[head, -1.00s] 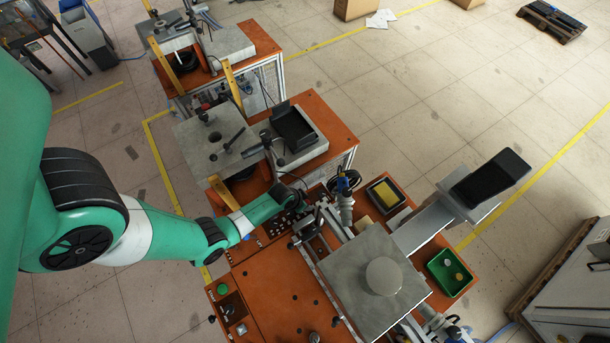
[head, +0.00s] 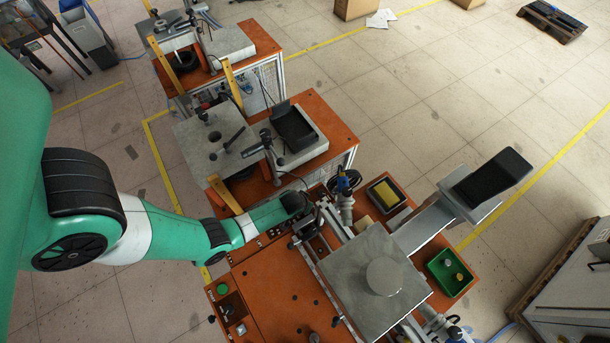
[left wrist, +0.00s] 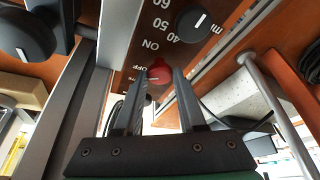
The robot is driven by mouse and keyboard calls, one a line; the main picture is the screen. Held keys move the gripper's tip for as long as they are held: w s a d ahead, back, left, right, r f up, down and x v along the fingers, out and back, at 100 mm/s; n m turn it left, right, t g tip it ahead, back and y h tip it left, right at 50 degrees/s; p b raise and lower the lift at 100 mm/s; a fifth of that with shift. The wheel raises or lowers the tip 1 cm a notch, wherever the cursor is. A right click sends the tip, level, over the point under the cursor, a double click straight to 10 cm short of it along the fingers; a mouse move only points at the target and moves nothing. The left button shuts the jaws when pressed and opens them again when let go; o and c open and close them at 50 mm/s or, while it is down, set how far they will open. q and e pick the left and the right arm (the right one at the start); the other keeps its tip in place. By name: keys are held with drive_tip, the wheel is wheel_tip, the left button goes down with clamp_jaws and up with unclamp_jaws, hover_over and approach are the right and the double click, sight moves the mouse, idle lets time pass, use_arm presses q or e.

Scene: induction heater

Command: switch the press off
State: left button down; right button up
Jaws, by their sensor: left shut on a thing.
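A red switch knob (left wrist: 159,73) sits on a brown control panel (left wrist: 130,62) with ON and OFF printed beside it, in the left wrist view. My left gripper (left wrist: 158,82) is shut on this knob, with one dark finger on each side. Which mark the knob points to is too small to tell. In the head view my left gripper (head: 305,226) reaches the upper edge of the orange press bench (head: 265,285); the knob is hidden there. My right gripper is in neither view.
A black dial (left wrist: 196,24) with minute numbers sits above right of the knob, and another black knob (left wrist: 25,35) is at upper left. Grey bars flank the panel. On the bench are a grey plate (head: 345,275), a yellow-filled tray (head: 385,194) and a green bin (head: 450,271).

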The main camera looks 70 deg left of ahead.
use_arm(q)
drive_tip(key=c, duration=0.5)
unclamp_jaws()
drive_tip(key=p+v, duration=0.6)
drive_tip(key=v, duration=0.1)
drive_tip(key=shift+r, duration=0.2)
drive_tip(key=shift+s, duration=0.1)
